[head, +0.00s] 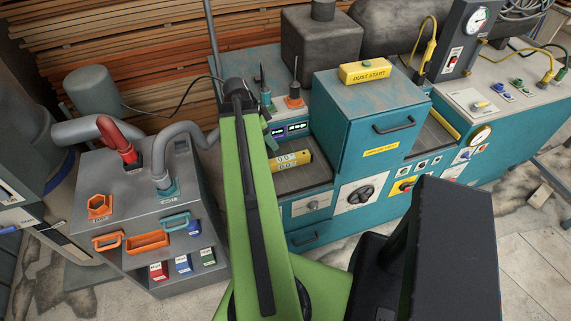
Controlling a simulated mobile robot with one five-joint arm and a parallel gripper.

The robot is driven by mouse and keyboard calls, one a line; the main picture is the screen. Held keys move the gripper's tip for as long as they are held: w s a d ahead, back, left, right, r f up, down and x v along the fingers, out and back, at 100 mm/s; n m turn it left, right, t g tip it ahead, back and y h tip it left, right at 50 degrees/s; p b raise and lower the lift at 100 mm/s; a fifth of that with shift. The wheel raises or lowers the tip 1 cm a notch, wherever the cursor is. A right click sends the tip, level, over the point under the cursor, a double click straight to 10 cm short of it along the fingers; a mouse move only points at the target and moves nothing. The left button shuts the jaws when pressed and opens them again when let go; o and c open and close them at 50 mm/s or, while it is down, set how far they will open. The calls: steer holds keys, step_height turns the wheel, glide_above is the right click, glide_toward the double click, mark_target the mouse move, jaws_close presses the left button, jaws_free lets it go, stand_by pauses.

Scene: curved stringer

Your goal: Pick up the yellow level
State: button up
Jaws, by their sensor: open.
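The yellow level (291,160) lies in a recess of the teal workbench, just right of my green arm. Two white readouts show on its face, and its left end is close to or behind the arm. My gripper (270,132) is at the far end of the arm, above and slightly left of the level.
A teal cabinet (368,118) with a yellow DUST START block (365,72) stands right of the level. Small tools with orange (294,101) and teal bases stand behind it. A grey console (145,215) with hoses is at left. Bare floor shows in front.

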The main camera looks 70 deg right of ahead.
steer(key=b, duration=0.8)
glide_toward(285, 158)
steer(key=x, duration=0.5)
steer(key=shift+a, duration=0.25)
steer(key=shift+s+d+f+b, duration=0.1)
steer(key=shift+s+f+b, duration=0.1)
steer(key=shift+f+b, duration=0.2)
steer(key=shift+r, duration=0.15)
steer(key=b+x, duration=0.5)
steer(key=shift+d+f, duration=0.2)
steer(key=shift+f, duration=0.05)
steer(key=shift+r, duration=0.2)
jaws_close()
